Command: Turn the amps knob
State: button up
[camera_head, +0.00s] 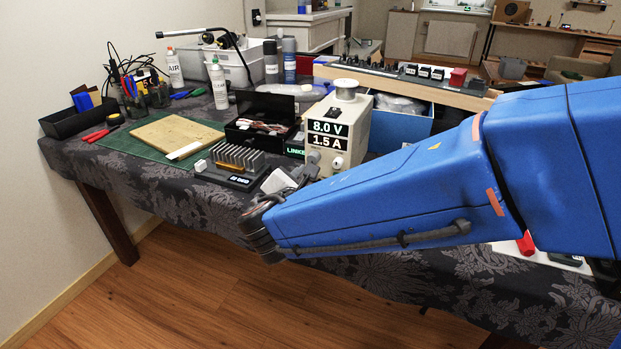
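The cream power supply (357,118) stands on the cloth-covered table and its display (328,134) reads 8.0 V and 1.5 A. A pale round knob (338,162) shows on its front, below the display to the right. I cannot read a label saying which is for amps. My gripper (288,181) is at the lower front of the power supply, at the end of my blue arm. Its fingers are small and partly overlapped by my wrist, so its opening and any contact are unclear.
A finned heatsink device (238,157) sits just left of my gripper. An open black box (262,133) with leads stands behind it. A wooden board (175,133) lies on a green mat (133,151) at the left. A blue bin (402,131) stands behind the power supply.

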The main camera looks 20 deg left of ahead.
jog(key=v, duration=1.5)
jog(key=shift+a, duration=0.1)
